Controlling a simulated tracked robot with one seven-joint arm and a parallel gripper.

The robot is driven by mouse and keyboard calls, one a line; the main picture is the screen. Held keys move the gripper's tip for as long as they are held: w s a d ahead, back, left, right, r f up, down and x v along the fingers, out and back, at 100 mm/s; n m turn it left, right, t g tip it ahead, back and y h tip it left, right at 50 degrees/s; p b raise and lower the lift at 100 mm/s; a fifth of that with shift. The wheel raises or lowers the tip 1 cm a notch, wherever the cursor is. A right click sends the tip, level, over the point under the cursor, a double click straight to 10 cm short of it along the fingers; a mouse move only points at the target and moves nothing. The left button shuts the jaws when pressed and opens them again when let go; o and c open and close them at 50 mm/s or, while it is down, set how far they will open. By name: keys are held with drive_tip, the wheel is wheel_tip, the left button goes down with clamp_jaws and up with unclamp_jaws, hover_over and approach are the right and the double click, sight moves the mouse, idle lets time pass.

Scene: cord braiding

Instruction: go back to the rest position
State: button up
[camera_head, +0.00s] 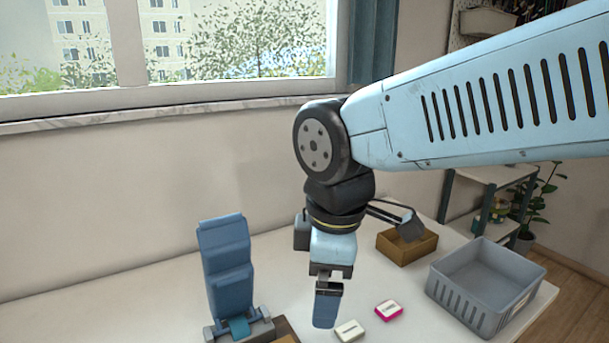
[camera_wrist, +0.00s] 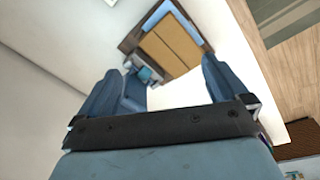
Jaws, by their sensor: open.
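My gripper (camera_head: 326,308) hangs down over the white table (camera_head: 180,285) in the head view, a little right of the middle. In that view its fingers overlap each other, so the gap does not show. In the wrist view, my gripper (camera_wrist: 160,72) has its two blue fingers wide apart with nothing between them. A tan panel in a dark wooden frame (camera_wrist: 170,46) lies beyond the fingertips. No cord can be made out in either view.
A tall blue stand (camera_head: 226,265) on a grey base is left of my gripper. A white block (camera_head: 349,331) and a pink-edged block (camera_head: 389,310) lie close by on the right. Behind them are a brown box (camera_head: 407,246) and a grey crate (camera_head: 468,302). The table's left side looks clear.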

drive_tip(key=w+d+r+m+t, duration=0.2)
drive_tip(key=w+d+m, duration=0.1)
drive_tip(key=d+m, duration=0.5)
drive_tip(key=w+d+r+m+t, duration=0.2)
drive_tip(key=w+d+m, duration=0.1)
drive_tip(key=d+m, duration=0.6)
drive_tip(key=d, duration=0.4)
drive_tip(key=shift+d+m+h, duration=0.3)
drive_tip(key=shift+d+h, duration=0.1)
drive_tip(key=shift+c, duration=0.4)
